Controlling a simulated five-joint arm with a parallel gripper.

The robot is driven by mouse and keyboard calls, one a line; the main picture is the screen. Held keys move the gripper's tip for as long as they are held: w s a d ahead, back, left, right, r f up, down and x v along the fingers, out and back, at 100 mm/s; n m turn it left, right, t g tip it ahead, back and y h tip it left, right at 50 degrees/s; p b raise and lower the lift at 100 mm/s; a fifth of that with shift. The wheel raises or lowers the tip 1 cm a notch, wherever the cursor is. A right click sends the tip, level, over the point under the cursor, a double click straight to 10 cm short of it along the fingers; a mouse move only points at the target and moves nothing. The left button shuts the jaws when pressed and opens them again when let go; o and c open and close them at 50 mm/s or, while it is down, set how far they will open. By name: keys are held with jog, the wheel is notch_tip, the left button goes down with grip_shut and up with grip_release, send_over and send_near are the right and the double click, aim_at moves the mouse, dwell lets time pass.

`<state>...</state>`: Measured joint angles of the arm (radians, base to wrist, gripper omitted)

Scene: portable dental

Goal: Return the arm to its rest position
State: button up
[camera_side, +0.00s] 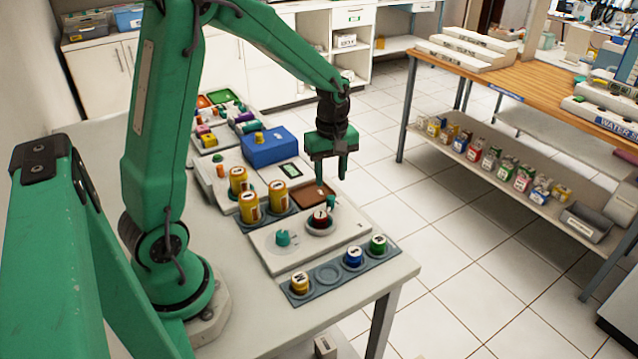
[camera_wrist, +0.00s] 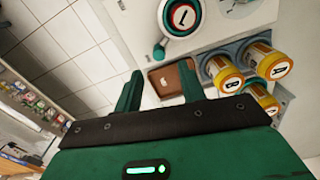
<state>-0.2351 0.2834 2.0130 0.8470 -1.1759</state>
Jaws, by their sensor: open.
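My green arm stands on the white bench and reaches out to the right in the side view. My gripper (camera_side: 331,178) hangs fingers-down above the small brown tray (camera_side: 312,194), clear of it. In the wrist view my gripper (camera_wrist: 174,75) has its two green fingers apart with nothing held between them. The brown tray (camera_wrist: 170,88) shows beyond and between the fingers, with a small pale mark or item on it.
A white unit (camera_side: 292,243) holds a red-and-white labelled jar (camera_side: 320,219). Yellow jars (camera_side: 238,181), a blue box (camera_side: 270,149) and a grey holder (camera_side: 329,275) with several jars crowd the bench. A wooden-topped shelf unit (camera_side: 540,85) stands apart right.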

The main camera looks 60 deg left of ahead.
jog(key=shift+r, duration=0.45)
jog(key=shift+s+d+r, duration=0.15)
jog(key=shift+r, duration=0.2)
jog(key=s+d+r+m+t, duration=0.2)
jog(key=s+d+r+m, duration=0.2)
jog(key=s+r+m, duration=0.2)
jog(key=s+d+r+m+t, duration=0.3)
jog(key=s+d+r+m, duration=0.2)
jog(key=s+r+m, duration=0.2)
jog(key=s+m, duration=0.2)
jog(key=m, duration=0.1)
jog(key=shift+s+t, duration=0.3)
jog(key=shift+s, duration=0.1)
